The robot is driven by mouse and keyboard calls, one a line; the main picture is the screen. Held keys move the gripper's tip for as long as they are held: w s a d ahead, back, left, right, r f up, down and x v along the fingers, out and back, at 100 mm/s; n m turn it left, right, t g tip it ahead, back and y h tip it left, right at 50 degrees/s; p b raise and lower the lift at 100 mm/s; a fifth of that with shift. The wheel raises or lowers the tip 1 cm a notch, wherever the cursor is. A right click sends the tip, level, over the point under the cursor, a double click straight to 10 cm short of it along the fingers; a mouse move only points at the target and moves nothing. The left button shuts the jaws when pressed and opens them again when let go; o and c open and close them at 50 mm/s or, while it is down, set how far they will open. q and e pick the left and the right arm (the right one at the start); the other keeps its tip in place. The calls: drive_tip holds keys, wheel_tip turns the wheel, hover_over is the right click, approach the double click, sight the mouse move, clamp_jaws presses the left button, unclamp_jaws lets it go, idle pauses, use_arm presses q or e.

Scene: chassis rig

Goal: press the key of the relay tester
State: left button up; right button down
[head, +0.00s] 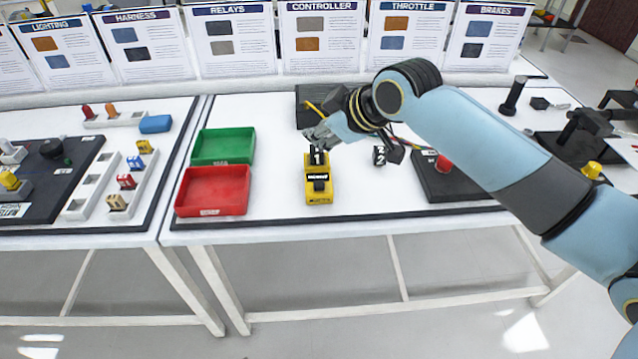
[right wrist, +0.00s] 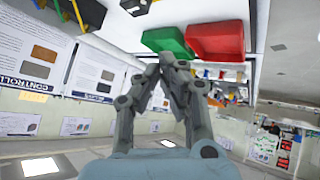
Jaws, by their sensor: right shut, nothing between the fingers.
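The relay tester (head: 319,194) is a small yellow block on the white table in the head view. It has a dark key (head: 319,183) on its near half. A black relay marked 1 (head: 317,157) sits at its far end. My right gripper (head: 316,136) is just beyond and above that relay. Its fingers are shut and empty, with the tips together in the right wrist view (right wrist: 172,60). I cannot tell whether the fingertips touch the relay. My left gripper is not in view.
A green tray (head: 223,146) and a red tray (head: 212,190) stand left of the tester. A black relay marked 2 (head: 379,156) lies to its right, before a dark panel with a red button (head: 444,164). The table in front of the tester is clear.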

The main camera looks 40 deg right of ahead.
drive_tip(key=b, duration=0.7)
hover_over(320, 184)
wheel_tip(320, 184, down, 7)
drive_tip(key=shift+w+f+b, duration=0.1)
drive_tip(key=shift+f+b, duration=0.3)
drive_tip(key=shift+f, duration=0.35)
drive_tip(key=shift+f, duration=0.2)
drive_tip(key=shift+f, duration=0.2)
idle(0.3)
drive_tip(key=shift+f, duration=0.5)
idle(0.6)
drive_tip(key=shift+r, duration=0.1)
drive_tip(key=shift+r+p, duration=0.8)
drive_tip(key=shift+p, duration=0.1)
